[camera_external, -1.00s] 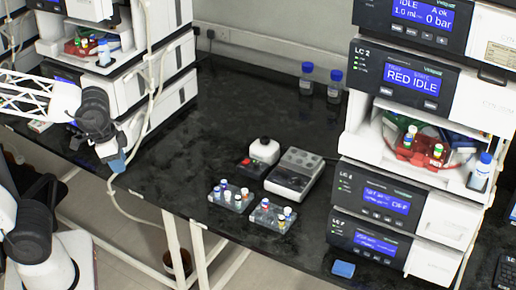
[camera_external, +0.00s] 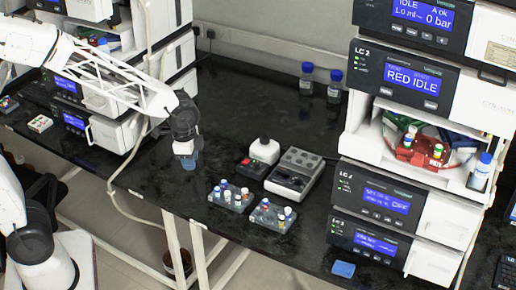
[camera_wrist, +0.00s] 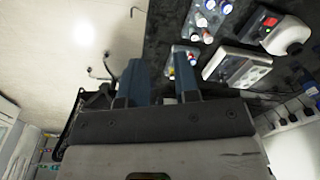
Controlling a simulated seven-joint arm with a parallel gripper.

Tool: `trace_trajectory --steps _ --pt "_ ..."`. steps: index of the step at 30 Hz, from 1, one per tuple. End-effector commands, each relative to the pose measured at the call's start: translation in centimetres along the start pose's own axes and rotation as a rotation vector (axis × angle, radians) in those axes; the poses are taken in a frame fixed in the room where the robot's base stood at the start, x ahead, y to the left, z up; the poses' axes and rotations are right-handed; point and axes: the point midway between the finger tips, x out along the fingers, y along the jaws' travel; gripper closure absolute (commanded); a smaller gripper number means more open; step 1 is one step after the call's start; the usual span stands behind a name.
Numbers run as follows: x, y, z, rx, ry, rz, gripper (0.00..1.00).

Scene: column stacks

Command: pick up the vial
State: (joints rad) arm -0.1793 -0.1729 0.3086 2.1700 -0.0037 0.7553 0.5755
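Two small clear racks of vials stand on the black bench. The left rack (camera_external: 231,205) holds several vials (camera_external: 244,192) with white, blue and red caps. The right rack (camera_external: 264,225) also holds several capped vials (camera_external: 287,212). I cannot tell which vial is meant. My gripper (camera_external: 188,163) hangs above the bench, to the upper left of the racks. In the wrist view, its two blue fingers (camera_wrist: 162,75) are apart with nothing between them. One rack (camera_wrist: 205,20) shows at the top there, and the other (camera_wrist: 176,68) is partly hidden behind the right finger.
A white and black device (camera_external: 264,151) and a grey block unit (camera_external: 295,173) stand behind the racks. Instrument stacks rise at right (camera_external: 385,205) and left. Two blue-capped bottles (camera_external: 306,80) stand at the back. The bench's front edge is close to the racks.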

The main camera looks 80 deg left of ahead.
Motion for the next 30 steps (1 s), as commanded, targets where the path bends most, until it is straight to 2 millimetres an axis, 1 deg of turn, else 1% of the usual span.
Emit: trace_trajectory --steps 1,6,12,15,18,21,23,30 --pt "1.2 -0.9 -0.5 0.012 -0.009 0.005 0.71" --pt "4.8 -3.9 -2.0 0.068 -0.028 0.016 0.71" --pt "9.3 -7.2 -3.3 0.131 -0.047 0.031 0.71" --pt "11.4 -8.6 -3.6 0.157 -0.056 0.038 0.71" --pt "12.9 -9.5 -3.8 0.178 -0.061 0.044 0.71" --pt "13.9 -10.1 -4.0 0.193 -0.063 0.047 0.71" --pt "14.2 -10.3 -4.0 0.197 -0.064 0.048 0.71" --pt "14.4 -10.4 -4.1 0.201 -0.065 0.048 0.71"
